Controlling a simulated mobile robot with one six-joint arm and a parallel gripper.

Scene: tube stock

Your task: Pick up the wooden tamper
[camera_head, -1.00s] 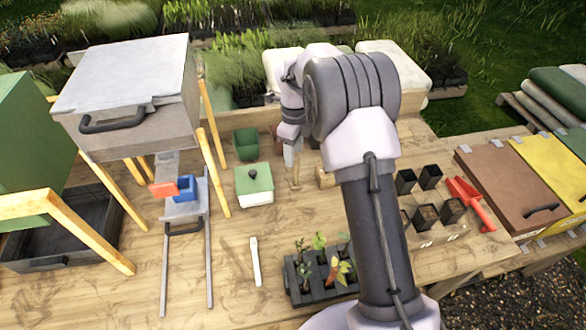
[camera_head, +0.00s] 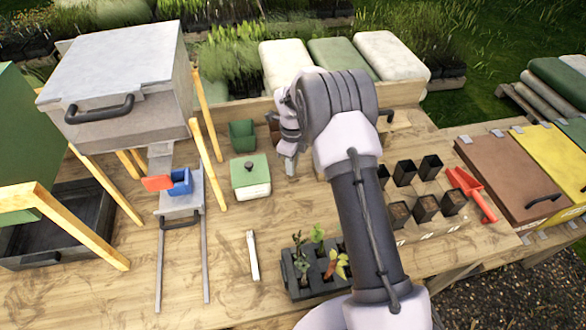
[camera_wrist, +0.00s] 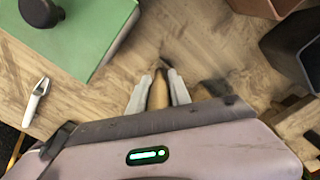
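The wooden tamper (camera_wrist: 158,93) shows in the wrist view as a light brown round handle between the two fingers of my gripper (camera_wrist: 158,88). The fingers flank it closely on both sides. I cannot tell whether they press on it or a thin gap is left. In the head view my gripper (camera_head: 289,166) is low over the wooden bench, right of a green-lidded box, and the tamper is hidden behind it and my arm.
The green-lidded box (camera_head: 250,178) and a green pot (camera_head: 242,135) stand left of my gripper. A black seedling tray (camera_head: 312,278) is in front, black pots (camera_head: 404,173) and a red trowel (camera_head: 470,192) to the right. A white-handled tool (camera_head: 253,256) lies on bare bench.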

